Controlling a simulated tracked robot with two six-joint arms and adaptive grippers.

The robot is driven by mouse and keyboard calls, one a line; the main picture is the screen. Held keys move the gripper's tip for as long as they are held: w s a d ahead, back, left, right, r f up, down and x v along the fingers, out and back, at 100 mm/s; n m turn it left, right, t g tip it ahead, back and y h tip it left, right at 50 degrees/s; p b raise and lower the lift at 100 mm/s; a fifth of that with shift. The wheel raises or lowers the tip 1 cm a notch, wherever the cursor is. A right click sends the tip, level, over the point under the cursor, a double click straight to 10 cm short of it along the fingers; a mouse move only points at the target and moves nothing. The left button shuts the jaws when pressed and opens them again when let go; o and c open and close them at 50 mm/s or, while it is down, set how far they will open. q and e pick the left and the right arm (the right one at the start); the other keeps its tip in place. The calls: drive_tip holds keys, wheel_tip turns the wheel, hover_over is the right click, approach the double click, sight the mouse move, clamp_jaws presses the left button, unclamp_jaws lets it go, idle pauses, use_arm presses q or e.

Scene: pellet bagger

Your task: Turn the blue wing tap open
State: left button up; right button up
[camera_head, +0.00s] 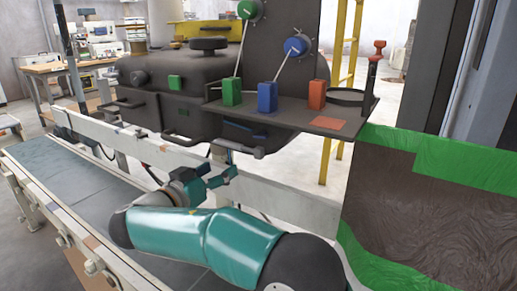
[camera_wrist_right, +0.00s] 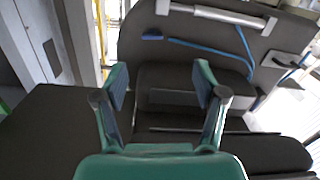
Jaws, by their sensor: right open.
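I cannot tell for sure which blue part is the wing tap. A blue round fitting (camera_head: 295,46) sits on the dark upright panel, with a pale rod slanting down from it towards a blue block (camera_head: 267,97) on the dark shelf. A small blue part (camera_wrist_right: 152,34) also shows on the dark machine in the right wrist view. My right gripper (camera_head: 222,172) is below the shelf, in front of the machine. Its teal fingers (camera_wrist_right: 162,90) are apart in the right wrist view, with nothing between them. My left gripper is not in view.
A green block (camera_head: 232,92) and a red block (camera_head: 316,95) flank the blue block on the shelf. A grey horizontal bar (camera_head: 238,149) hangs close above my right gripper. A conveyor (camera_head: 70,180) runs at left, and a green-edged dark sheet (camera_head: 430,205) is at right.

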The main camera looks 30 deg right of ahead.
sight(262, 135)
drive_tip(key=w+d+r, duration=0.1)
drive_tip(key=w+d, duration=0.3)
drive_tip(key=d, duration=0.3)
drive_tip(key=w+d+m+p, duration=0.1)
drive_tip(key=w+d, duration=0.3)
drive_tip(key=d, duration=0.4)
drive_tip(key=shift+w+r+h, duration=0.2)
drive_tip(key=shift+r+h, duration=0.2)
drive_tip(key=shift+a, duration=0.1)
drive_tip(key=c, duration=1.1)
